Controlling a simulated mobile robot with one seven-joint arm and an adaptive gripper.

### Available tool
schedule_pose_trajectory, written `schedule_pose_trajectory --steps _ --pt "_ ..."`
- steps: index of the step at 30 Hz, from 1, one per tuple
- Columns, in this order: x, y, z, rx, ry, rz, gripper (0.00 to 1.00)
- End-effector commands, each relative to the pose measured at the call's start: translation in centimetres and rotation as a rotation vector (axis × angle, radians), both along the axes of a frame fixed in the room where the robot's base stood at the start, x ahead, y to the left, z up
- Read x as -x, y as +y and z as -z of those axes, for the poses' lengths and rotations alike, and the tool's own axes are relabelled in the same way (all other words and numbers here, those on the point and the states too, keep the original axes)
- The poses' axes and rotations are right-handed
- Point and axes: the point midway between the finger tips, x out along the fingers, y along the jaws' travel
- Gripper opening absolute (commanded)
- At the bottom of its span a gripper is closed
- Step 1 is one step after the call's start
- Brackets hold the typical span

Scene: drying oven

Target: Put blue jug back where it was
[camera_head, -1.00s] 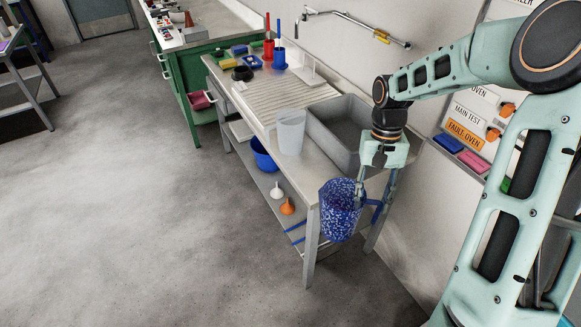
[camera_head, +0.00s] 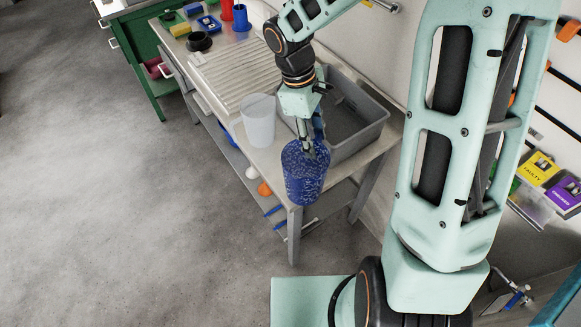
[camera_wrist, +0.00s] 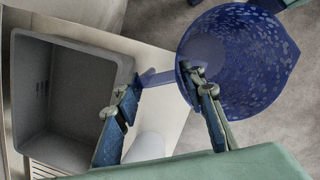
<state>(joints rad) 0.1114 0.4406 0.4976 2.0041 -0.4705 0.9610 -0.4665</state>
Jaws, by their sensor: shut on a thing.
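The blue speckled jug (camera_head: 305,178) hangs upright at the near corner of the sink table (camera_head: 283,160). My gripper (camera_head: 312,140) is above its rim, shut on the jug at its handle side. In the wrist view, the jug (camera_wrist: 240,60) is seen from above, with its blue handle (camera_wrist: 157,77) between the fingers of my gripper (camera_wrist: 160,80). One finger overlaps the jug's rim; I cannot tell whether the handle or the wall is gripped. The jug's inside looks empty. I cannot tell its exact height against the tabletop.
A translucent white jug (camera_head: 258,122) stands on the table left of the blue jug. The grey sink basin (camera_head: 370,130) is behind it, also in the wrist view (camera_wrist: 65,100). A ribbed drainboard (camera_head: 235,75) lies farther back. A lower shelf holds funnels (camera_head: 264,188). The floor at left is clear.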

Motion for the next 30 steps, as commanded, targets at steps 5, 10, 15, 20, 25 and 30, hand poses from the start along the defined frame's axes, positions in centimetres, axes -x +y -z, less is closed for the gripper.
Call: schedule_pose_trajectory --steps 5,10,15,20,25,30 --pt "2.1 2.7 -1.7 0.001 -0.002 -0.513 0.00" --pt "4.0 4.6 -2.8 -0.001 -0.002 -0.956 0.00" --pt "5.8 6.1 -3.6 -0.003 0.000 -1.339 0.00" --pt "7.1 7.1 -4.1 -0.006 0.001 -1.603 0.00" --pt "7.9 7.6 -4.3 -0.007 0.004 -1.767 0.00" --pt "8.0 8.0 -4.3 -0.010 0.004 -1.829 0.00"
